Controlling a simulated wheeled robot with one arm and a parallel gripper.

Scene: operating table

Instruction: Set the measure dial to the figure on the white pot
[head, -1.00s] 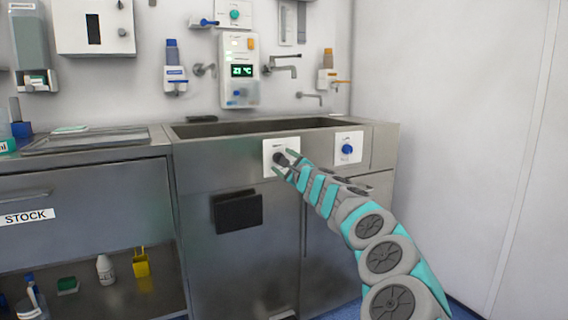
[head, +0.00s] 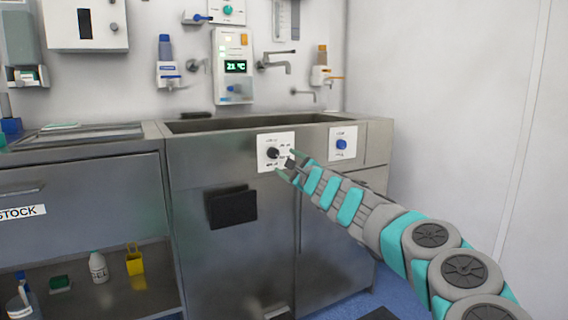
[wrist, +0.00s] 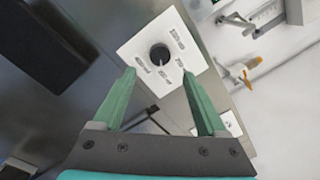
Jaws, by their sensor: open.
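The measure dial (head: 272,153) is a black round knob on a white square plate on the steel sink front. In the wrist view the dial (wrist: 160,53) has a light pointer mark toward the bottom of that picture, and several small labels around it that I cannot read. My gripper (head: 286,163) is open and empty, just right of and in front of the dial. In the wrist view its green fingertips (wrist: 158,76) are spread below the knob, apart from it. A white pot (head: 98,268), bottle-shaped, stands on the lower left shelf; its marking is too small to read.
A second plate with a blue knob (head: 342,144) is right of the dial. A dark panel (head: 231,208) is on the cabinet below. The sink basin (head: 210,125) and taps are above. A yellow container (head: 135,260) stands beside the white pot. Floor shows at the right.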

